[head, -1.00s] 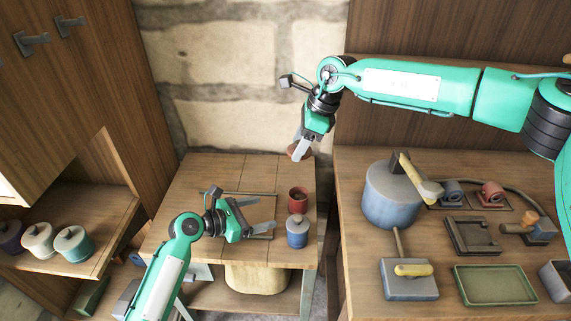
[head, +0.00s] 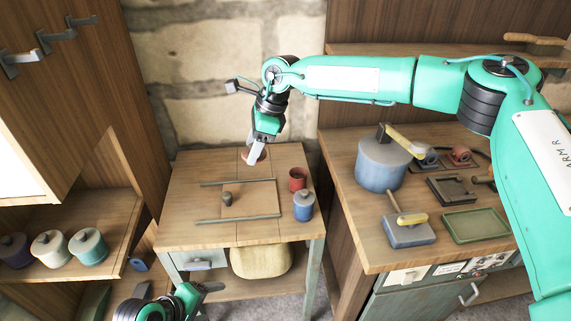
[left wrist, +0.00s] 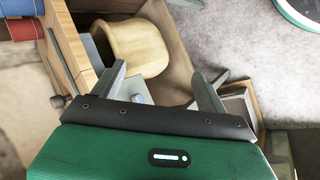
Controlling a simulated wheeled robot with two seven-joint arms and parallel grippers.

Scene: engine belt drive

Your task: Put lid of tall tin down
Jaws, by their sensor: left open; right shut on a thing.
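The red tin (head: 298,179) stands without a lid at the right side of the small wooden table. My right gripper (head: 256,148) is shut on a reddish-brown lid (head: 256,156), behind and left of the red tin near the table's back edge. The fingers hide part of the lid, and I cannot tell whether it touches the table. A blue tin (head: 303,207) with its lid on stands just in front of the red tin. My left gripper (head: 208,289) is empty, low in front of the table; its open fingers show in the left wrist view (left wrist: 160,82).
A square board (head: 249,203) between two rails lies mid-table, with a small grey knob (head: 227,199) on it. The bench at right holds a big blue pot (head: 381,168), a mallet and a green tray (head: 475,226). Lidded tins (head: 88,247) stand on the left shelf.

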